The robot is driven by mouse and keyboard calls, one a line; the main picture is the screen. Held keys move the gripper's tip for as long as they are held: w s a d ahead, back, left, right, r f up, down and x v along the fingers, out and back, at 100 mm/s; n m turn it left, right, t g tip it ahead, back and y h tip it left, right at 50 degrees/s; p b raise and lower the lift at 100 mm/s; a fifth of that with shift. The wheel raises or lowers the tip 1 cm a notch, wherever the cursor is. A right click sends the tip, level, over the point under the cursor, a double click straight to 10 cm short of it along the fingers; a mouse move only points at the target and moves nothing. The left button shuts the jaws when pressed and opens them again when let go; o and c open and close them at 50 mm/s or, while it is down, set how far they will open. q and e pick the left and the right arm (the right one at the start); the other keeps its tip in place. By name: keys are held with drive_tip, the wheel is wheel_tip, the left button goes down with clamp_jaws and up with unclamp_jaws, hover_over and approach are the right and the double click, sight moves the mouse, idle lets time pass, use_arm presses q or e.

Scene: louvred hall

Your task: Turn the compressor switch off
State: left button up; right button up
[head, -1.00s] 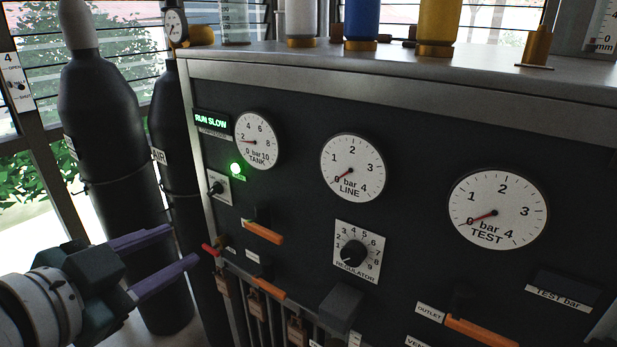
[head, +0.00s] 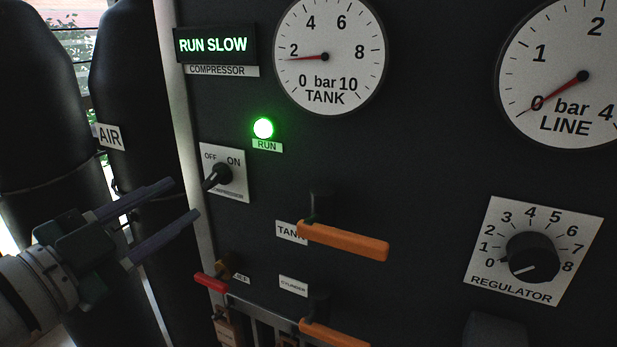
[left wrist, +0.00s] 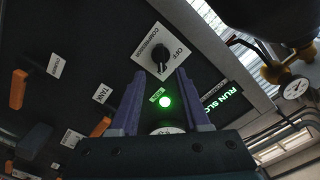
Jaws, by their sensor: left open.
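The compressor switch (head: 217,177) is a black knob on a white plate marked OFF and ON, at the left edge of the dark panel. Its grip lies slanted, from lower left to upper right toward ON. The green RUN lamp (head: 263,128) is lit and the compressor display (head: 213,45) reads RUN SLOW. My left gripper (head: 185,198) is open and empty, its fingertips just left of and below the switch. In the left wrist view the switch (left wrist: 160,60) shows between and just past the fingertips, with no contact visible. My right gripper is not in view.
The orange TANK lever (head: 345,240) sticks out to the right of the switch. A red handle (head: 211,283) is below it. The regulator knob (head: 532,257) is farther right. Dark gas cylinders (head: 125,90) stand left of the panel, behind my left arm.

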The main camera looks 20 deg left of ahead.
sight(210, 181)
use_arm(q)
drive_tip(key=w+b, duration=0.1)
drive_tip(key=w, duration=0.2)
drive_tip(key=w+b, duration=0.1)
drive_tip(key=w, duration=0.2)
drive_tip(key=shift+w+d+f, duration=0.1)
drive_tip(key=shift+d+f, duration=0.05)
drive_tip(key=shift+d, duration=0.05)
drive_tip(key=shift+w, duration=0.55)
clamp_jaws()
idle(0.8)
